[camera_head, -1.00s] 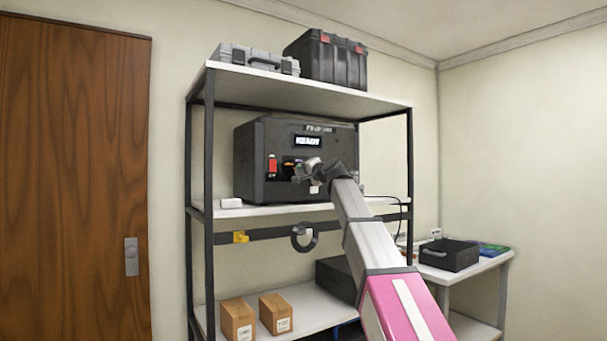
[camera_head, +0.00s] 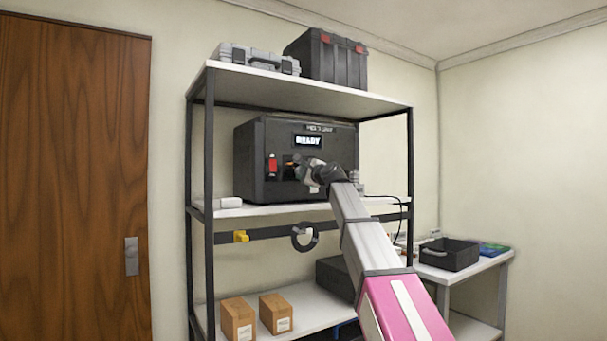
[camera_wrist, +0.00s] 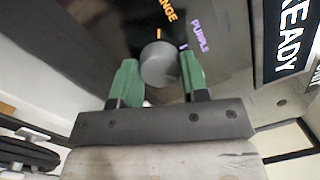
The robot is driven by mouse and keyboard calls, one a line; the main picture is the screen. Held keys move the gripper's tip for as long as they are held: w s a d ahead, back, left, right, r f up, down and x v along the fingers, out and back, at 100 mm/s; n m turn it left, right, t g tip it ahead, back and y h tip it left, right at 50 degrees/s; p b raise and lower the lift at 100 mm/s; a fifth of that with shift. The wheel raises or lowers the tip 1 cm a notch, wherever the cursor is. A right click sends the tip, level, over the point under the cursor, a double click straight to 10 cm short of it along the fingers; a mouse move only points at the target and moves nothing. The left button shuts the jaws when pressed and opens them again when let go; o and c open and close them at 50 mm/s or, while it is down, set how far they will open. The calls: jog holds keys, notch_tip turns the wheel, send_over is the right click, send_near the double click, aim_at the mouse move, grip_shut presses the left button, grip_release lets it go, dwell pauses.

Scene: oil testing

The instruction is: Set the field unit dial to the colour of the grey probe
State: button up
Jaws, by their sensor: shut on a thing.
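The field unit (camera_head: 262,140) is a dark box on the middle shelf, and its screen (camera_head: 308,141) reads READY. Its dial (camera_wrist: 158,68) is a round grey knob in the wrist view. The coloured words ORANGE (camera_wrist: 167,10) and PURPLE (camera_wrist: 200,36) are printed on the panel beyond the knob, with a short tick near each. My gripper (camera_wrist: 157,77) has its green fingers on both sides of the knob, shut on it. In the head view my gripper (camera_head: 304,170) is at the unit's front and hides the dial. I cannot make out the grey probe.
A red switch (camera_head: 272,166) is left of the dial. A black ring (camera_head: 304,237) hangs below on the rail. A side table (camera_head: 482,266) at right holds a black box (camera_head: 449,255).

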jog(key=shift+m, duration=0.7)
jog(key=o, duration=0.9)
jog(key=shift+o, duration=0.2)
jog(key=v, duration=1.1)
jog(key=shift+f, duration=0.2)
